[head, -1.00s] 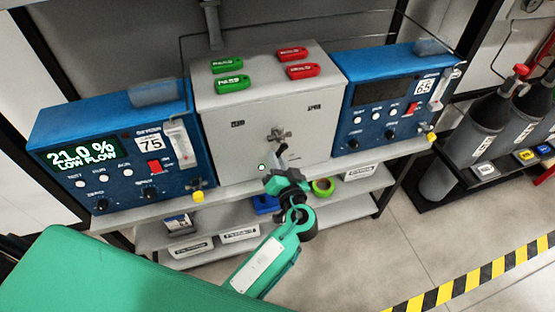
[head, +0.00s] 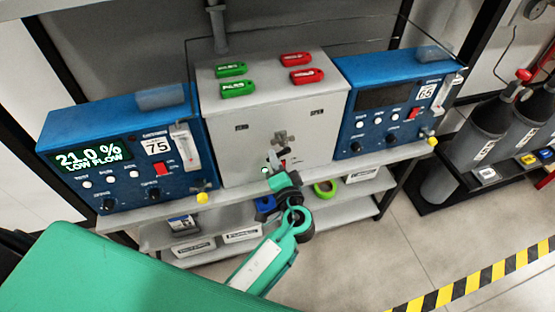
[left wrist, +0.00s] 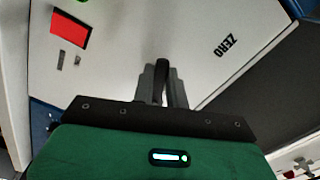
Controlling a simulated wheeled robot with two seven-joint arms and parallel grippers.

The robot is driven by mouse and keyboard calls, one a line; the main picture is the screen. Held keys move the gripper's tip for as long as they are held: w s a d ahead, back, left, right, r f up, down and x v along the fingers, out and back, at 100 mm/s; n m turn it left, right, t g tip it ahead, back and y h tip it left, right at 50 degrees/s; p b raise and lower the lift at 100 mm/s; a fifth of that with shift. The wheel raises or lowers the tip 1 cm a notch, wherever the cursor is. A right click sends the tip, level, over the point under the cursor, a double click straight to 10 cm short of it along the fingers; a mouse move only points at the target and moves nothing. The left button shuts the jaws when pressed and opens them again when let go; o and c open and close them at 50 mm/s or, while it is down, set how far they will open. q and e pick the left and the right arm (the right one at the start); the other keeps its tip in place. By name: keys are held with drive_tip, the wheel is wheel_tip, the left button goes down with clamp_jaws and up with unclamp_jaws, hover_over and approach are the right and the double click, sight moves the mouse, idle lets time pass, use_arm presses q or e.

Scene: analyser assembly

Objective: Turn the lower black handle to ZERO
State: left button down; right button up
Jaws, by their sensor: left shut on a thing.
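In the left wrist view a black handle (left wrist: 161,72) stands out between the two grey fingers of my left gripper (left wrist: 162,88), which is shut on it. In the head view my left gripper (head: 275,167) is at the lower front of the grey box (head: 236,150) and largely hides the handle there. A grey metal fitting (head: 284,138) shows just above it. I cannot tell the handle's exact angle. My right gripper is not in view.
Blue analysers stand left (head: 90,115) and right (head: 385,65) of the box; the left display reads 21.0 % LOW FLOW. Green (head: 237,89) and red (head: 305,76) tags lie on the box. Gas cylinders (head: 476,130) stand at right. A red patch (left wrist: 70,30) shows on the panel.

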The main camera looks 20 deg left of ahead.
use_arm(q)
drive_tip(key=m, duration=0.1)
drive_tip(key=r+m+p, duration=0.1)
drive_tip(key=m, duration=0.1)
drive_tip(key=m+p, duration=0.1)
drive_tip(key=shift+s+a+r+m, duration=0.1)
drive_tip(key=shift+r+m, duration=0.2)
idle(0.5)
drive_tip(key=c, duration=1.4)
unclamp_jaws()
drive_tip(key=b+v, duration=0.4)
drive_tip(key=v, duration=0.9)
drive_tip(key=shift+s+d, duration=0.3)
